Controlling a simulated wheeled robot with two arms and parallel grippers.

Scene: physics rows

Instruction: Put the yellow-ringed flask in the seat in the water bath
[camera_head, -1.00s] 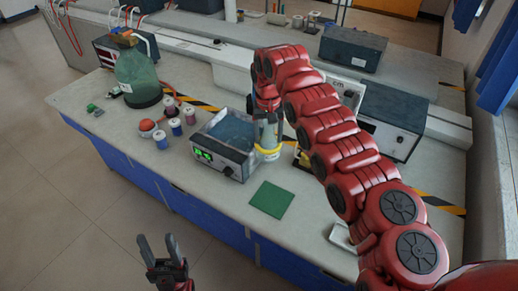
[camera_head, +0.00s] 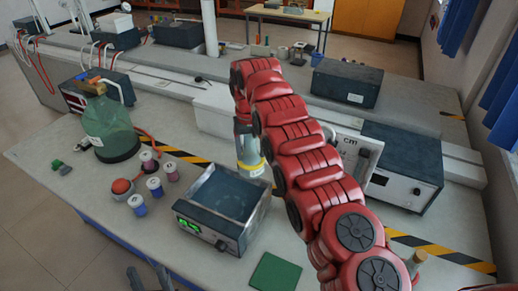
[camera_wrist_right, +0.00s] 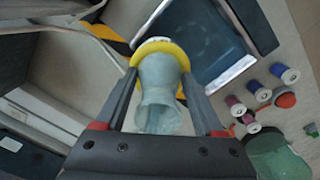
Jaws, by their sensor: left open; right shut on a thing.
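The yellow-ringed flask (camera_head: 248,152) is pale clear glass with a yellow ring near its lower end. My right gripper (camera_wrist_right: 160,76) is shut on it; in the right wrist view the flask (camera_wrist_right: 160,98) sits between the two fingers. In the head view it hangs by the back right corner of the water bath (camera_head: 207,226). The bath is an open-topped box with a dark inside and a green display; it also shows in the right wrist view (camera_wrist_right: 232,68). I cannot make out the seat inside. My left gripper (camera_head: 147,276) is open and empty at the bottom edge.
A green mat (camera_head: 275,272) lies in front right. A dark instrument (camera_head: 405,180) stands at the right. Striped tape runs behind the bath.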

